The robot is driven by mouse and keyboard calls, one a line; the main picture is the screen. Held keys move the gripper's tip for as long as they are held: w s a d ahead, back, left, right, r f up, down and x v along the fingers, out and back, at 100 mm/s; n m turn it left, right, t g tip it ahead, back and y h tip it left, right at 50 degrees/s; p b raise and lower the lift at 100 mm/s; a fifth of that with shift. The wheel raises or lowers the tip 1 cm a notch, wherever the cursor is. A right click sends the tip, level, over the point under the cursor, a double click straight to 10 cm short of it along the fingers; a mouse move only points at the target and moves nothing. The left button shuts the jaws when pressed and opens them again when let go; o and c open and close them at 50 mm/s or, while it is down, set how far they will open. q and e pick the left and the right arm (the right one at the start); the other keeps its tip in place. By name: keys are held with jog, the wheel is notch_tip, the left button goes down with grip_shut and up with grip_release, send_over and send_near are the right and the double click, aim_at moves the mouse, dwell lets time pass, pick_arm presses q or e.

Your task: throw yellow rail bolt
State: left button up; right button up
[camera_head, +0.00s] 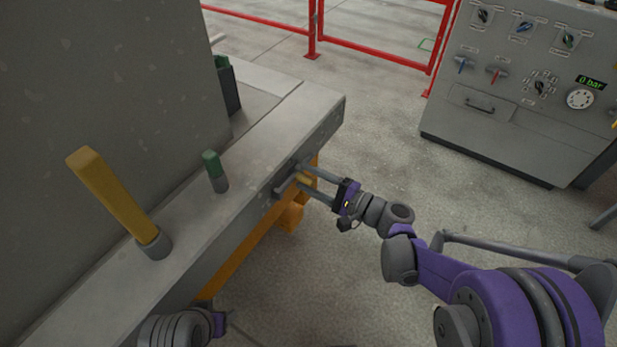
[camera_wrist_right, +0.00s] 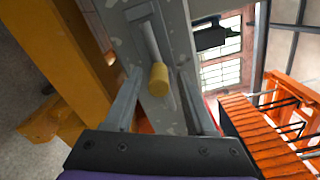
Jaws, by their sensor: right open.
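The yellow rail bolt (camera_wrist_right: 158,79) shows in the right wrist view as a short yellow knob on a grey shaft, set on the grey rail plate. In the head view its yellow end (camera_head: 304,179) sits at the side of the mould's grey rail. My right gripper (camera_head: 303,178) is open, with its two fingers reaching to the rail on either side of the knob. In the wrist view the fingers (camera_wrist_right: 157,88) stand apart with the knob between them, and a gap shows on each side. My left gripper (camera_head: 222,322) is partly in view at the bottom edge; its jaws are unclear.
A yellow handle (camera_head: 112,197) and a green-topped peg (camera_head: 214,170) stand on the grey rail (camera_head: 262,137). An orange frame (camera_head: 250,252) lies under it. A control cabinet (camera_head: 510,105) stands at upper right, with red railings (camera_head: 375,52) behind. Open floor lies between.

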jog(key=p+v, duration=0.1)
jog(key=v, duration=0.9)
jog(key=shift+s+d, duration=0.2)
jog(key=shift+d, duration=0.05)
